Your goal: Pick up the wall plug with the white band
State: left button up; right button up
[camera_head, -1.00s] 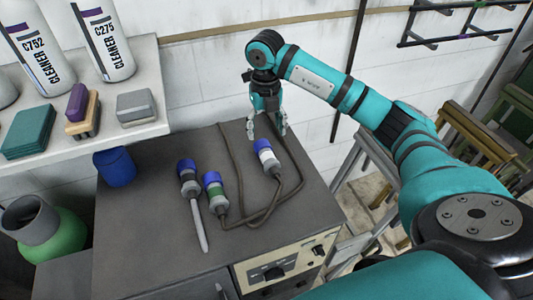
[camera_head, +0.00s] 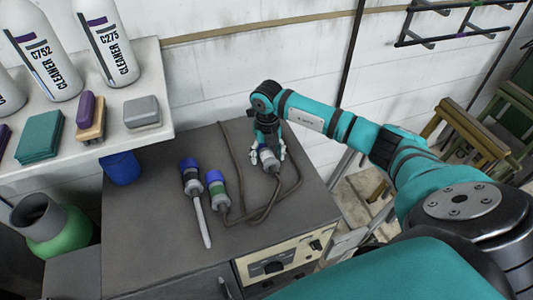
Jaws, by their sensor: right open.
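The wall plug with the white band (camera_head: 271,163) lies on the grey cabinet top, its cable running from its grey near end. Its blue end and most of its band are hidden by my right gripper (camera_head: 267,157). The gripper is open and low over the plug, with a finger to each side. Whether the fingers touch it cannot be told. A second plug with a green band (camera_head: 216,190) lies to the left, joined to a cable. My left gripper is not in view.
A blue-handled tool with a long grey shaft (camera_head: 196,200) lies left of the green-banded plug. A blue cup (camera_head: 121,168) stands at the cabinet's left edge. A shelf (camera_head: 90,157) with cleaner bottles and sponges is at upper left. The cabinet's front top is clear.

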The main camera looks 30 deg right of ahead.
aim_at(267, 152)
grip_shut()
jog(key=shift+r, duration=0.1)
dwell(0.5)
jog(key=shift+r+b, duration=0.4)
jog(key=shift+r, duration=0.1)
notch_tip(267, 152, up, 2)
jog(key=shift+r+b, duration=0.25)
jog(key=shift+b, duration=0.4)
jog(key=s+a+b, duration=0.1)
jog(key=s+a, duration=0.1)
jog(key=s, duration=0.2)
jog(key=s+a+b, duration=0.1)
jog(key=s+a, duration=0.1)
jog(key=s, duration=0.3)
jog(key=s+a+r+b, duration=0.1)
jog(key=s+a, duration=0.1)
jog(key=s, duration=0.2)
jog(key=shift+s+a+r, duration=0.1)
jog(key=shift+s+a, duration=0.1)
jog(key=shift+s+a+r+b, duration=0.1)
jog(key=shift+s+a+b, duration=0.2)
jog(key=shift+s, duration=0.25)
